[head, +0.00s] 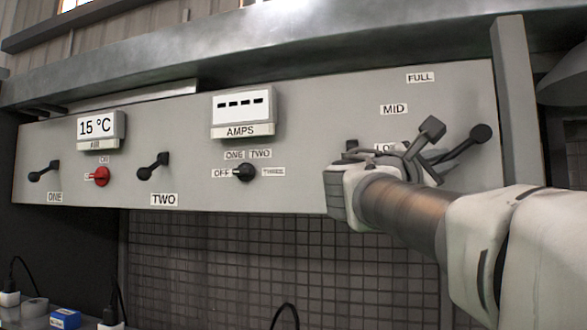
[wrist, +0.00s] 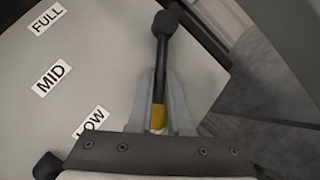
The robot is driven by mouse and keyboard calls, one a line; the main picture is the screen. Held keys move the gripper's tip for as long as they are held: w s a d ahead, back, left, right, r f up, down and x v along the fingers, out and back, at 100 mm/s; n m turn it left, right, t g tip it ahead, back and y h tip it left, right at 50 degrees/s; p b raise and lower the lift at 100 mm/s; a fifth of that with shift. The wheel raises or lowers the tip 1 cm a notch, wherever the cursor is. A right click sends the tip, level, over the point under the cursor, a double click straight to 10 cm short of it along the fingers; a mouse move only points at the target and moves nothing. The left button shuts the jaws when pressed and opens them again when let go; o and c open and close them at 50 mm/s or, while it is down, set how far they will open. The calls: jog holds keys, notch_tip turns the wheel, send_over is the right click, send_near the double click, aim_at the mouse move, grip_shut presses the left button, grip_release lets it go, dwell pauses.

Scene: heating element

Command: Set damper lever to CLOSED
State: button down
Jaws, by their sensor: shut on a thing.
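The damper lever is a black bar with a round black knob (head: 481,133) at the right end of the grey panel. In the wrist view the lever (wrist: 161,70) runs up between my two grey fingers, its knob beyond their tips. My gripper (head: 431,152) is shut on the lever's bar; it also shows in the wrist view (wrist: 161,100). The labels FULL (head: 420,77) and MID (head: 394,109) are clear, and LOW (head: 386,148) is partly covered by my gripper. I see no CLOSED label. A yellow patch shows between the fingers.
The panel also carries two black switches ONE (head: 44,171) and TWO (head: 153,166), a red knob (head: 101,176), a black selector (head: 244,172) and an AMPS display (head: 243,111). A grey post (head: 515,105) stands just right of the panel. Mesh lies below.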

jog(key=shift+f, duration=0.1)
jog(key=c, duration=0.8)
grip_release()
jog(key=shift+d, duration=0.1)
jog(key=shift+c, duration=0.2)
jog(key=shift+s+a, duration=0.1)
jog(key=shift+a, duration=0.1)
